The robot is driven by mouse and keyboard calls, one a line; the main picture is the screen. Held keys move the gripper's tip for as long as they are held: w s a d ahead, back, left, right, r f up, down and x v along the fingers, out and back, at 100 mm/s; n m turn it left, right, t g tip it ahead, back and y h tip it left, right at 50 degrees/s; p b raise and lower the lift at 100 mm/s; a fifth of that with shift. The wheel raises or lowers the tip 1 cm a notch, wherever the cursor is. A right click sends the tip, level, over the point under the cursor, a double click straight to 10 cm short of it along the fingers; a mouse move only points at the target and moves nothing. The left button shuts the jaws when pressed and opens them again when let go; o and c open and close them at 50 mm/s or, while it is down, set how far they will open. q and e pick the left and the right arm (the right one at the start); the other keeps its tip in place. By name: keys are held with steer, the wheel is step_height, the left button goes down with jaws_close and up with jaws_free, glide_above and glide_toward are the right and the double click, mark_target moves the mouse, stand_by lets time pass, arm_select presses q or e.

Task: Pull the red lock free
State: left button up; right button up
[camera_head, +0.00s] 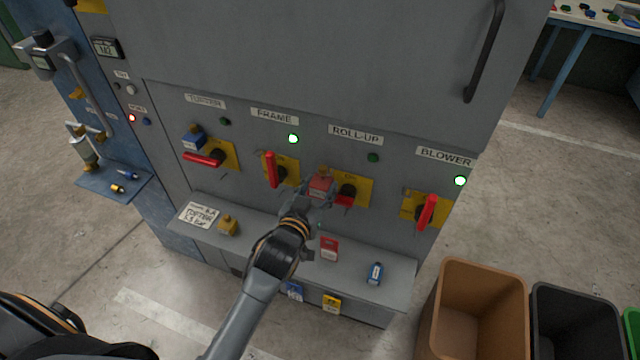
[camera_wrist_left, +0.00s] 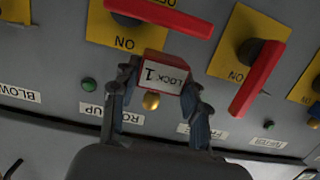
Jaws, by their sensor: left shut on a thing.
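The red lock (camera_head: 320,186), labelled "LOCK 1" in the wrist view (camera_wrist_left: 164,72), is at the left edge of the ROLL-UP switch's yellow plate (camera_head: 362,190). My left gripper (camera_head: 318,190) is shut on it, with one finger on each side in the wrist view (camera_wrist_left: 158,88). A small brass part (camera_wrist_left: 151,101) shows beside the lock. The ROLL-UP switch's red handle (camera_head: 343,201) lies about level next to the lock; it also shows in the wrist view (camera_wrist_left: 160,15). I cannot tell whether the lock is still through the plate. My right gripper is not in view.
A blue lock (camera_head: 193,137) is on the TUFTER switch. FRAME (camera_head: 271,170) and BLOWER (camera_head: 427,212) handles stand upright, with lit green lamps. The ledge (camera_head: 350,262) holds a card, a yellow lock (camera_head: 228,226), a red item (camera_head: 329,248) and a blue item (camera_head: 375,272). Bins (camera_head: 480,275) stand right.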

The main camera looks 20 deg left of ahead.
arm_select(q)
steer(key=shift+r, duration=0.15)
steer(key=shift+f+p+v, duration=0.25)
steer(key=shift+p+v, duration=0.25)
steer(key=shift+v, duration=0.6)
steer(key=shift+f+p+v, duration=0.15)
steer(key=shift+p+v, duration=0.05)
steer(key=shift+v, duration=0.5)
steer(key=shift+f+p+v, duration=0.15)
steer(key=shift+p+v, duration=0.05)
steer(key=shift+v, duration=0.55)
steer(key=shift+f, duration=0.15)
